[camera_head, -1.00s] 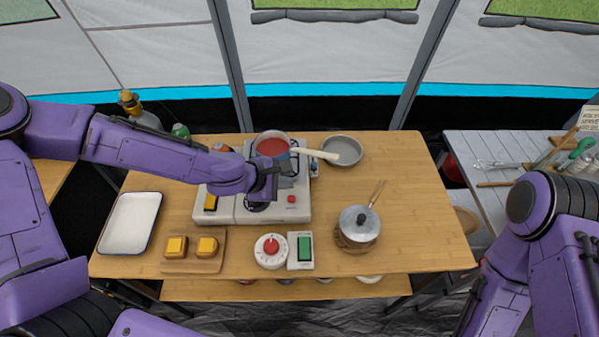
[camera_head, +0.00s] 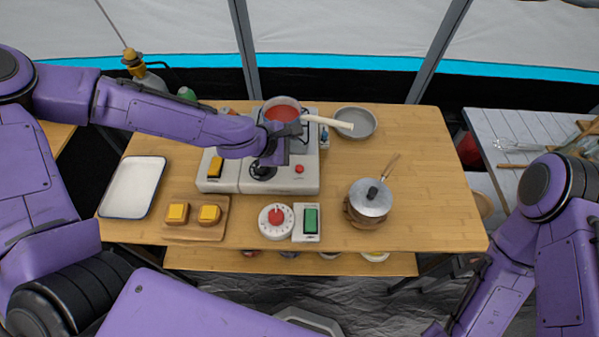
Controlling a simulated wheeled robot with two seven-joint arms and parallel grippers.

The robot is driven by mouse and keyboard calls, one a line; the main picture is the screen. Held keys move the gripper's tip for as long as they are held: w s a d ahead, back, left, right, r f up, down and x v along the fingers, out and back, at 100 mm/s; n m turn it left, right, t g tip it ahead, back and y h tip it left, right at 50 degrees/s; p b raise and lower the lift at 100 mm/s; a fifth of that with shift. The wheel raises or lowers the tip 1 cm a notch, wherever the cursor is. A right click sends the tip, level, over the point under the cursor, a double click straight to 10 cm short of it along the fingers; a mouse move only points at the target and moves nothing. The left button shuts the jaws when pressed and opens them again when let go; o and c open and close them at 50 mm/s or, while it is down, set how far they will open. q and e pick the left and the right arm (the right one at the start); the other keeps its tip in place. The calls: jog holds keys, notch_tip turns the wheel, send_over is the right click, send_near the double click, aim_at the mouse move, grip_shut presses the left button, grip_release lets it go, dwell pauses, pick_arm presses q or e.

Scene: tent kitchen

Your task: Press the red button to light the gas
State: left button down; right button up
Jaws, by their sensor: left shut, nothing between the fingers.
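The white gas stove (camera_head: 230,180) stands near the back of the wooden table. Its small red button (camera_head: 299,169) is on the front panel at the right, with a black knob (camera_head: 262,172) to its left and a yellow switch (camera_head: 215,167) at the far left. A pot of red soup (camera_head: 281,112) sits on the stove's right part. My left gripper (camera_head: 277,157) is shut and empty, over the stove just left of the red button and beside the black knob; whether it touches the knob cannot be told. My right arm shows at the lower right, its gripper out of view.
A grey pan (camera_head: 356,123) lies right of the stove. A lidded pot (camera_head: 371,198), a white timer with a red dial (camera_head: 276,219), a green switch (camera_head: 310,219), a board (camera_head: 205,231) with yellow blocks and a white tray (camera_head: 133,187) line the front.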

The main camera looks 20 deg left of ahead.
aim_at(297, 170)
pick_arm(q)
notch_tip(297, 170, down, 4)
jog(key=b, duration=0.2)
jog(key=shift+s+b, duration=0.15)
jog(key=shift+b, duration=0.2)
jog(key=shift+w+f, duration=0.2)
jog(key=shift+s+r, duration=0.1)
pick_arm(e)
notch_tip(297, 170, down, 4)
jog(key=shift+r, duration=0.1)
pick_arm(q)
jog(key=shift+s+r, duration=0.1)
pick_arm(e)
jog(key=shift+s, duration=0.15)
dwell(0.7)
pick_arm(q)
jog(key=shift+f+b, duration=0.35)
jog(key=shift+f, duration=0.15)
pick_arm(e)
jog(key=shift+f, duration=0.35)
